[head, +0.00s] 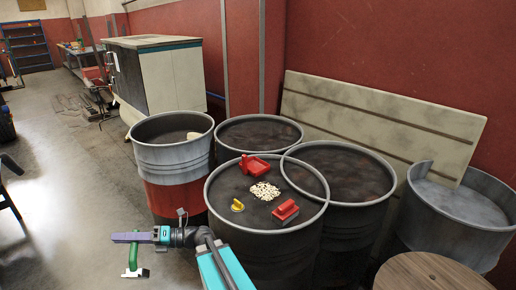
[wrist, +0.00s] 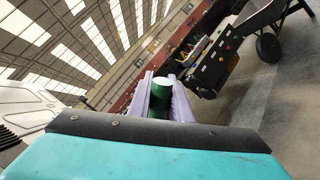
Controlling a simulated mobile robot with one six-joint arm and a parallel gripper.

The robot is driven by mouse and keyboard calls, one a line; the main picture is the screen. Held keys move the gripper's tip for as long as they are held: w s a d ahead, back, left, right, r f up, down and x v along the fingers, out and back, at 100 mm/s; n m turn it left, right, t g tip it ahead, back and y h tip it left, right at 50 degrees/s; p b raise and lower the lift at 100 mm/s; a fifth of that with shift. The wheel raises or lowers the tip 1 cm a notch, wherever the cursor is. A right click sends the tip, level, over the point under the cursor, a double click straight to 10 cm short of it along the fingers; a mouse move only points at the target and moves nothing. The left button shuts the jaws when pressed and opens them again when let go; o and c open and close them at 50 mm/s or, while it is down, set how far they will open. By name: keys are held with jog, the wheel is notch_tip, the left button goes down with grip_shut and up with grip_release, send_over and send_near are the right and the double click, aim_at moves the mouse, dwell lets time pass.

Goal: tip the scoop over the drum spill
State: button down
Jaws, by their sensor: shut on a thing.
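The spill, a patch of pale granules (head: 265,191), lies on the dark lid of the front drum (head: 240,235). My gripper (head: 122,238) is left of that drum, out over the floor, and apart from it. Its lilac fingers are shut on a green-handled tool (head: 133,256), which hangs down with a small pale and dark end at the bottom. In the wrist view the tool's green round end (wrist: 160,92) sits between the fingers. The tool may be the scoop; its lower part is too small to tell.
On the same lid are a red open tray-like piece (head: 256,170), a red block with a raised grip (head: 286,212) and a yellow knobbed piece (head: 238,206). Other drums crowd behind and to the right. A wooden round top (head: 432,273) is front right.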

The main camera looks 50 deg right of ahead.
jog(key=shift+w, duration=0.1)
jog(key=w+d+r+m+t+h+p, duration=0.1)
jog(key=w+d+t+h+p, duration=0.1)
jog(key=d, duration=0.8)
jog(key=w+d+r+m+t+h+p, duration=0.1)
jog(key=w+d+r+t+h, duration=0.15)
jog(key=d, duration=0.85)
jog(key=w+d+r+m+t+h+p, duration=0.1)
jog(key=d+h+p, duration=0.15)
jog(key=d, duration=0.75)
jog(key=s+d+r+h, duration=0.1)
jog(key=s+d+h, duration=0.1)
jog(key=d, duration=0.7)
jog(key=s+d+r+m+t+h+p, duration=0.1)
jog(key=s+d+r+h, duration=0.1)
jog(key=d, duration=0.7)
jog(key=s+d+r+m+t+h+p, duration=0.1)
jog(key=s+d+r+h, duration=0.1)
jog(key=d, duration=0.8)
jog(key=s+h, duration=0.1)
jog(key=s, duration=0.1)
jog(key=shift+s+h, duration=0.3)
jog(key=shift+s, duration=0.1)
jog(key=shift+a+f, duration=0.1)
jog(key=shift+a, duration=0.1)
